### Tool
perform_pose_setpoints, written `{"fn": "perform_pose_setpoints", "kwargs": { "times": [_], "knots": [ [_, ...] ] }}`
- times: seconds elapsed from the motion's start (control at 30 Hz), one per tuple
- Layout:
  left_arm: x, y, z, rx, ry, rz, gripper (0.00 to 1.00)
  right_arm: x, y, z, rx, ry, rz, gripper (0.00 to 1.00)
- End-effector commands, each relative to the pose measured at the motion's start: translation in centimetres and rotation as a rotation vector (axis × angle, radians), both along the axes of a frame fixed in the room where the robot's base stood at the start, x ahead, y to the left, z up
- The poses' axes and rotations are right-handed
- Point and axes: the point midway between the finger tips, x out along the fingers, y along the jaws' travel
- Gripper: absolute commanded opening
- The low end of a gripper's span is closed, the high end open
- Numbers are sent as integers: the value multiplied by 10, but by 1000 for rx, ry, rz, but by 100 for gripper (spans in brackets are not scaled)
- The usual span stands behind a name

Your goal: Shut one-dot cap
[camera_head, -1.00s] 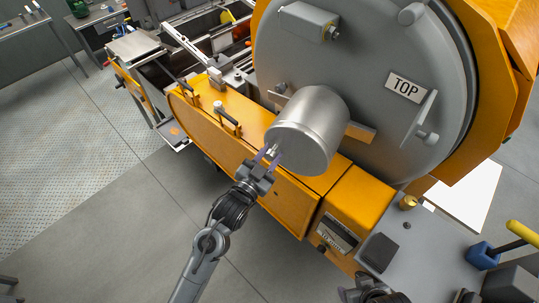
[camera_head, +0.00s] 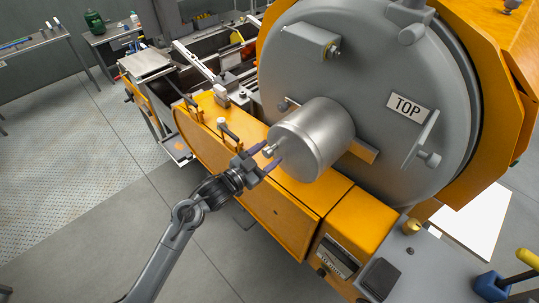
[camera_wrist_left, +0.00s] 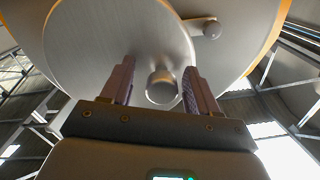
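A silver metal cylinder (camera_head: 318,138) juts from the large grey round door (camera_head: 390,60); its round end face (camera_wrist_left: 110,40) fills the top of the left wrist view. A small knob (camera_head: 270,150) stands at the centre of that face and also shows in the left wrist view (camera_wrist_left: 161,86). My left gripper (camera_head: 267,156) is open at the end face, its two fingers (camera_wrist_left: 160,70) on either side of the knob with visible gaps. I cannot see a dot mark on any cap. My right gripper is not in view.
The orange housing (camera_head: 270,195) lies below the cylinder. The door carries a "TOP" label (camera_head: 407,107) and a grey handle (camera_head: 424,142). A blue block (camera_head: 490,287) with a yellow-handled tool stands at lower right. Open floor lies at left.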

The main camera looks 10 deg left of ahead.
Motion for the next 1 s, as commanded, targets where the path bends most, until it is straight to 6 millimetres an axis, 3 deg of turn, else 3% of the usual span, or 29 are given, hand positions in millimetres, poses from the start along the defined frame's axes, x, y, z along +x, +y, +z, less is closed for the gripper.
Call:
{"fn": "perform_pose_setpoints", "kwargs": {
  "times": [0.37, 1.0],
  "knots": [
    [-6, 5, 2, 0, -7, 0, 60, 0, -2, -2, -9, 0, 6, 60],
    [-83, 56, 1, 0, -3, 0, 60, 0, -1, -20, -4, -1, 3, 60]
  ]
}}
